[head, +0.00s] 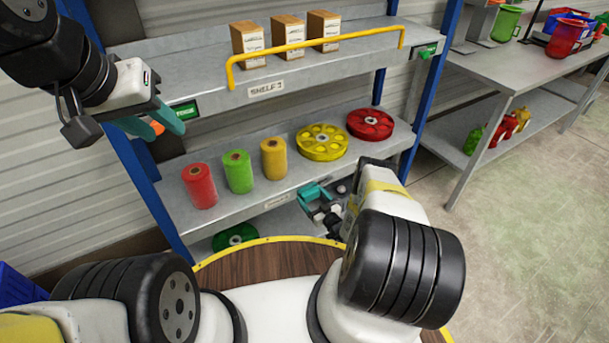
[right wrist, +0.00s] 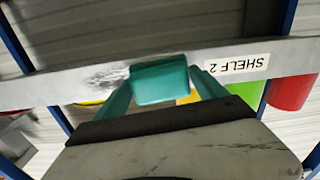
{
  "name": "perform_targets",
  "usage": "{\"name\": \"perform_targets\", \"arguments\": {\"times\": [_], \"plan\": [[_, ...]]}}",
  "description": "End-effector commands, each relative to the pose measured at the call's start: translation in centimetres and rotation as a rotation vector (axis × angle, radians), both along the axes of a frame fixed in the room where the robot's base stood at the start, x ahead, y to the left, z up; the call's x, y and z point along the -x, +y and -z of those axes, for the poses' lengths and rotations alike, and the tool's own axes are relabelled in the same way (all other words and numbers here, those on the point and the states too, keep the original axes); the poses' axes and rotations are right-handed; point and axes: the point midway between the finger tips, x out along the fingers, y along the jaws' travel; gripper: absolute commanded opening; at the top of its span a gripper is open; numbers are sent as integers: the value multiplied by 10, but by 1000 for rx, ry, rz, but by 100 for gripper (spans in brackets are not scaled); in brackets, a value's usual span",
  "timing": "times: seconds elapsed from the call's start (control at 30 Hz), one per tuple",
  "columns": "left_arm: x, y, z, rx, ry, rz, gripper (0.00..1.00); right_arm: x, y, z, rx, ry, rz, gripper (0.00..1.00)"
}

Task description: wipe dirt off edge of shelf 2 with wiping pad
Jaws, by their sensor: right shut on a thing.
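My right gripper (head: 325,208) is shut on a teal wiping pad (right wrist: 160,80), which sits between its two teal fingers in the right wrist view. The pad is at the front edge of shelf 2 (head: 240,215); I cannot tell whether it touches. A dark grey dirt smudge (right wrist: 106,76) lies on that edge, right beside the pad, on the side away from the "SHELF 2" label (right wrist: 238,64). The pad may cover part of the smudge. In the head view my arm and gripper hide that stretch of edge. My left gripper (head: 155,125) is open and empty, high at the left.
Shelf 2 carries red (head: 200,186), green (head: 238,172) and yellow (head: 274,159) rolls, plus yellow (head: 322,142) and red (head: 370,124) reels. A yellow rail (head: 315,42) fronts the upper shelf with boxes. Blue posts (head: 150,185) flank the rack. A metal table (head: 515,75) stands right.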

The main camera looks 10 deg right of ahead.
Motion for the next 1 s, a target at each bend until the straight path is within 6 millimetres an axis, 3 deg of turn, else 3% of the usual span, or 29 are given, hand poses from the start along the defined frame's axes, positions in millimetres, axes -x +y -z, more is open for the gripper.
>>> {"name": "perform_targets", "arguments": {"times": [0.33,1.0], "plan": [[0,0,0,0,0,0,36,-4,-2,0,0,0,0,49],[0,0,0,0,0,0,36,-20,-46,0,1,-1,0,49]]}}
